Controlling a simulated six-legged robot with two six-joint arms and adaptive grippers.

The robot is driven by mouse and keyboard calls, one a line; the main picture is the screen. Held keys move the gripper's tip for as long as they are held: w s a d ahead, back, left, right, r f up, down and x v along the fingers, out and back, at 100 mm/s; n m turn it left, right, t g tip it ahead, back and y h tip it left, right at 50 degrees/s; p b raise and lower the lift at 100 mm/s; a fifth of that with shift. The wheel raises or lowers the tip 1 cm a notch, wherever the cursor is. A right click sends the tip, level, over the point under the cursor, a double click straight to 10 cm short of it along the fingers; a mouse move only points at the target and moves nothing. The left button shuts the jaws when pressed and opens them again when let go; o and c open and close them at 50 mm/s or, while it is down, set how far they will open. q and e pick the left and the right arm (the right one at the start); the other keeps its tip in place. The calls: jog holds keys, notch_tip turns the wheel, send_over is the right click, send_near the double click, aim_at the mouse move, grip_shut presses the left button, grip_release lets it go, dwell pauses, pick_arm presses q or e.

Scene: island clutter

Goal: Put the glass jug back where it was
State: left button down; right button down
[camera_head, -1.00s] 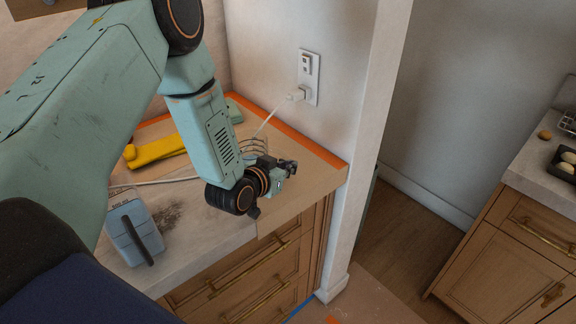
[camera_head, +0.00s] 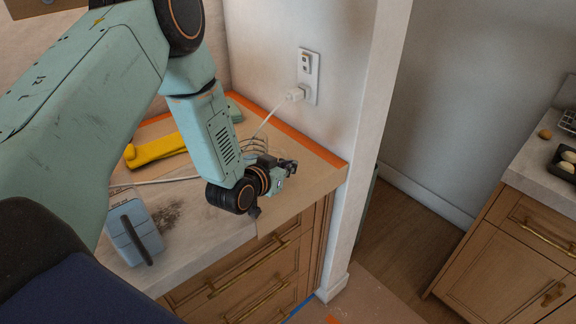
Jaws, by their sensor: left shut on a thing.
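My left gripper (camera_head: 274,190) is low over the right end of the counter, near its front edge. Its dark fingers point to the right and down. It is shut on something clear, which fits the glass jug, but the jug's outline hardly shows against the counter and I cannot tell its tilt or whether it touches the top. My forearm hides part of the counter behind the gripper. My right gripper is not in view.
A blue-grey box-like item (camera_head: 133,232) with a dark handle stands on the counter (camera_head: 200,235) at left. A yellow item (camera_head: 158,150) lies behind. Thin curved wires (camera_head: 254,147) stand behind the gripper. A white cord runs to the wall outlet (camera_head: 308,78). A wall post (camera_head: 360,140) bounds the right.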

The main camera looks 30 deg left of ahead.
pick_arm(q)
jog(key=shift+f+b, duration=0.6)
jog(key=shift+f, duration=0.1)
dwell(0.8)
jog(key=c, duration=1.3)
grip_release()
jog(key=shift+c, duration=0.2)
jog(key=shift+s, duration=0.1)
jog(key=shift+f, duration=0.1)
jog(key=shift+s, duration=0.15)
jog(key=v, duration=1.1)
jog(key=shift+s+r, duration=0.3)
jog(key=shift+r, duration=0.05)
